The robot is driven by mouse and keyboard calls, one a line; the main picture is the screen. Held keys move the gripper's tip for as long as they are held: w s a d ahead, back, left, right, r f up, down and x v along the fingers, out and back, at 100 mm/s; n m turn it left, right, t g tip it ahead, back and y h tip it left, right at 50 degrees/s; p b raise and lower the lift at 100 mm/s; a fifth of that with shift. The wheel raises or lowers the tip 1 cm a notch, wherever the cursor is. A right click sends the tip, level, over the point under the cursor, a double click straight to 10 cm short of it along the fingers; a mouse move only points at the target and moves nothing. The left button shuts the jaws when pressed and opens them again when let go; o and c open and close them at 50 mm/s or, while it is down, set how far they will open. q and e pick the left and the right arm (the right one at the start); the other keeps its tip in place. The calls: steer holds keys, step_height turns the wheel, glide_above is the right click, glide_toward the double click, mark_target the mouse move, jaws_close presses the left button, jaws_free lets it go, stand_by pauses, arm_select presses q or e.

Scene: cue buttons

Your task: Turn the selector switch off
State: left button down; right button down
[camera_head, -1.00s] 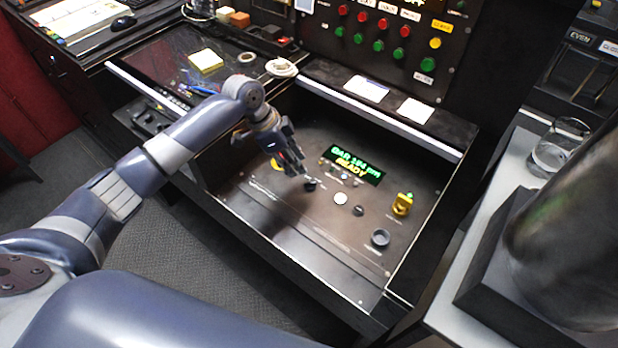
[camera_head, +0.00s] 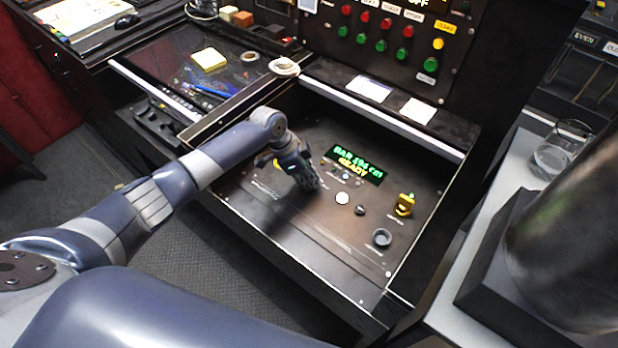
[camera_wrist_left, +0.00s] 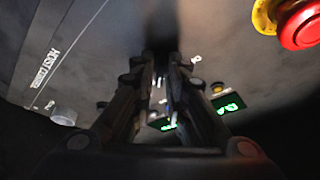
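My left gripper (camera_head: 308,182) points down over the panel of the pulled-out drawer (camera_head: 330,222), left of the lit green display (camera_head: 356,165). It covers the spot where a small black knob showed earlier; I cannot tell whether that knob is the selector switch or whether the gripper touches it. In the left wrist view the two dark fingers (camera_wrist_left: 161,62) lean close together with a narrow gap. A dark, blurred patch lies beyond their tips, and no held thing is clear. My right gripper is not in view.
Around the gripper are a white button (camera_head: 342,198), a dark knob (camera_head: 361,210), a yellow control (camera_head: 404,205) and a grey round control (camera_head: 381,238). A red button (camera_wrist_left: 303,26) with a yellow base shows in the wrist view. A glass (camera_head: 558,150) stands right.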

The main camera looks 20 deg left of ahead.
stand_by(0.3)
arm_select(q)
steer(key=shift+r+n+t+p, duration=0.25)
steer(key=shift+n+p, duration=0.25)
steer(key=shift+p, duration=0.4)
steer(key=n+p, duration=0.2)
steer(key=n+t+y+p, duration=0.1)
steer(key=n+p, duration=0.1)
steer(key=p, duration=0.1)
steer(key=n+y+p, duration=0.1)
steer(key=n+p, duration=0.1)
steer(key=p, duration=0.1)
steer(key=shift+s+d+n+t, duration=0.25)
steer(key=shift+d+n+t, duration=0.05)
steer(key=shift+n+t, duration=0.1)
steer(key=shift+n+y+p, duration=0.3)
steer(key=shift+n+p, duration=0.6)
steer(key=shift+p, duration=0.05)
steer(key=shift+d+n+y+p, duration=0.15)
steer(key=shift+n+y+p, duration=0.35)
steer(key=shift+n, duration=0.4)
steer(key=shift+d+f+n+p, duration=0.15)
steer(key=shift+n+p, duration=0.3)
steer(key=shift+n, duration=0.45)
steer(key=shift+f+n+y, duration=0.1)
steer(key=shift+n+y, duration=0.6)
steer(key=shift+n, duration=0.5)
steer(key=shift+n+y, duration=0.4)
steer(key=shift+n, duration=0.7)
